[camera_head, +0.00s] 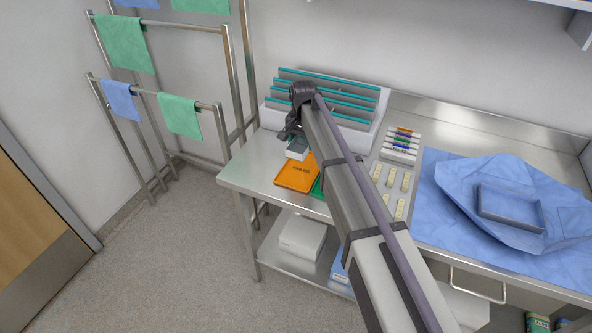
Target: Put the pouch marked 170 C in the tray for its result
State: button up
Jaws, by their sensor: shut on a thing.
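My gripper (288,131) is at the left end of the steel bench, in front of the teal-and-white rack. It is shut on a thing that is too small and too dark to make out. A small grey-and-white item (297,149) shows just below it; I cannot tell whether they touch. An orange tray (297,174) with dark, hardly readable lettering lies in front of that item. A green tray (317,188) lies to its right, mostly hidden behind my arm. Several pale yellow strips (391,176) lie on the bench right of my arm. No 170 C mark is readable.
The rack (363,132) with teal-edged dividers stands against the wall. A holder with coloured labels (402,147) stands to its right. A blue wrap (450,215) with a grey frame tray (510,208) covers the right side. A towel rail (172,97) stands at left.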

aim_at(301, 170)
notch_tip(301, 170, down, 10)
jog(key=b, duration=1)
jog(key=shift+a+f, duration=0.1)
jog(key=shift+f, duration=0.15)
jog(key=shift+r, duration=0.25)
jog(key=shift+f, duration=0.2)
jog(key=o, duration=0.9)
jog(key=shift+o, duration=0.2)
jog(key=shift+r, duration=0.15)
notch_tip(301, 170, up, 12)
jog(key=p, duration=1.2)
jog(key=shift+r+p, duration=0.2)
jog(key=shift+p, duration=0.1)
jog(key=shift+f, duration=0.15)
